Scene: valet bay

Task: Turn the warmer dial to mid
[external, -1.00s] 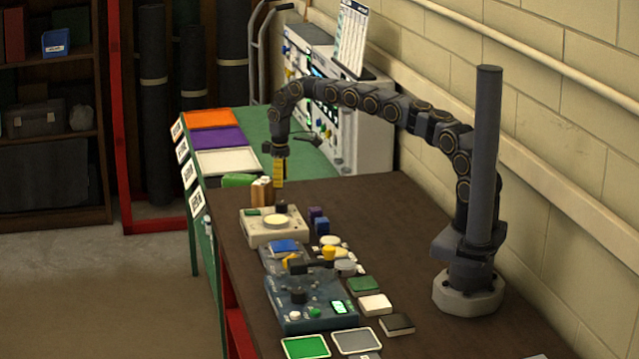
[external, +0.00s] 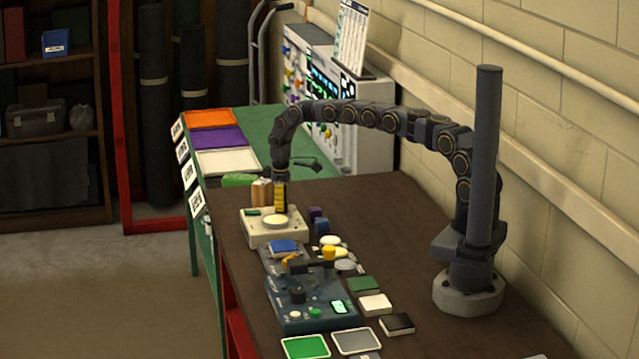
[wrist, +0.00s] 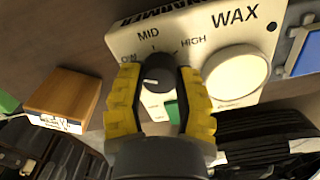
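The wax warmer (external: 262,236) is a cream box on the table; its face (wrist: 205,25) fills the top of the wrist view. Its dial (wrist: 157,73) is a small dark round knob with marks for MID and HIGH and a third label partly covered by a finger. MID is straight above the knob. In the external view my gripper (external: 281,212) points down at the warmer and hides the dial.
A round cream disc (wrist: 237,73) lies right of the dial on the warmer. A wooden block (wrist: 62,100) stands left of it. A blue-topped device (external: 283,247) and a dark control box (external: 310,300) stand in front.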

